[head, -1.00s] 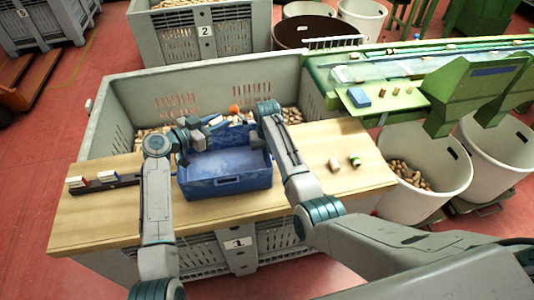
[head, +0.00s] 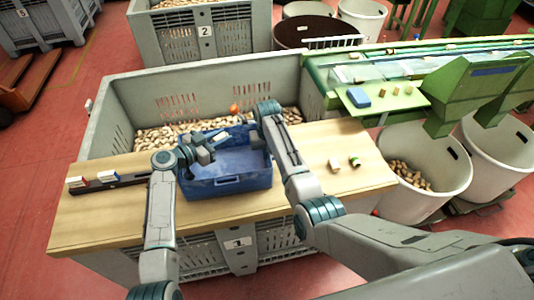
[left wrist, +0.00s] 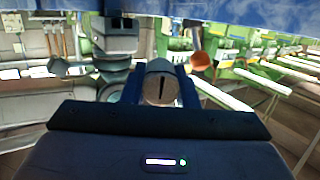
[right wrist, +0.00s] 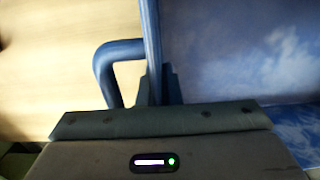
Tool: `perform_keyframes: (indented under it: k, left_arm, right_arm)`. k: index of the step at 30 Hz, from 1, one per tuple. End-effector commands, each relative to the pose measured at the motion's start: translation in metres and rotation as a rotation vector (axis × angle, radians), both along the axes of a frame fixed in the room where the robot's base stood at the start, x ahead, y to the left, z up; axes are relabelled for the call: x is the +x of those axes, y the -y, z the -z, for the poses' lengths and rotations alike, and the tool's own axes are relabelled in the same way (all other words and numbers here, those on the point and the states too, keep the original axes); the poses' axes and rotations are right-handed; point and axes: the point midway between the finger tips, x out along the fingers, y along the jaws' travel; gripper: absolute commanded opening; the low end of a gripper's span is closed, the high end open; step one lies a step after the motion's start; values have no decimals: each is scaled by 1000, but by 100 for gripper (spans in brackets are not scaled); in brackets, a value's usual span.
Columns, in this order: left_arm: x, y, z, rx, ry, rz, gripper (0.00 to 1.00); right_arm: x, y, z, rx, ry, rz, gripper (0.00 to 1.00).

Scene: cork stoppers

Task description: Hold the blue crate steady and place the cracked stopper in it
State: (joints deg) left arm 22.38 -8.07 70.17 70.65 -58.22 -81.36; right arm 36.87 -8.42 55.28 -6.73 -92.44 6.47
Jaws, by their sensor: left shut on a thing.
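The blue crate (head: 228,183) sits upright on the wooden board, and it is empty in the part I can see. My left gripper (head: 210,148) is over the crate's left back part. In the left wrist view the left fingers are shut on the cracked stopper (left wrist: 160,82), whose end face shows a dark slit. In the head view the stopper is hidden or too small to make out. My right gripper (head: 268,140) is at the crate's right side. In the right wrist view its fingers (right wrist: 157,88) straddle the crate wall beside the loop handle and look closed on it.
The wooden board (head: 120,208) carries two stoppers (head: 335,163) at right and a dark rack (head: 105,181) at left. A large grey bin (head: 115,95) full of corks lies behind, with an orange ball (head: 234,109). A green conveyor (head: 330,75) stands at the back right.

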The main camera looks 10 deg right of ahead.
Motion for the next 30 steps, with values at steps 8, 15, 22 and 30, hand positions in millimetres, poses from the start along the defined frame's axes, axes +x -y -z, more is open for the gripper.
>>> perform_keyframes:
  k: [8,15,22,30]
  left_arm:
    - [0,0,3,-1,0,0,6]
    - [0,0,3,0,0,0,52]
    - [0,0,2,0,0,0,52]
    - [0,0,-32,-1,4,0,52]
  right_arm:
    - [0,0,0,0,1,0,0]
    - [0,0,0,0,1,0,0]
    - [0,0,0,0,1,0,0]
    - [0,0,0,0,1,0,0]
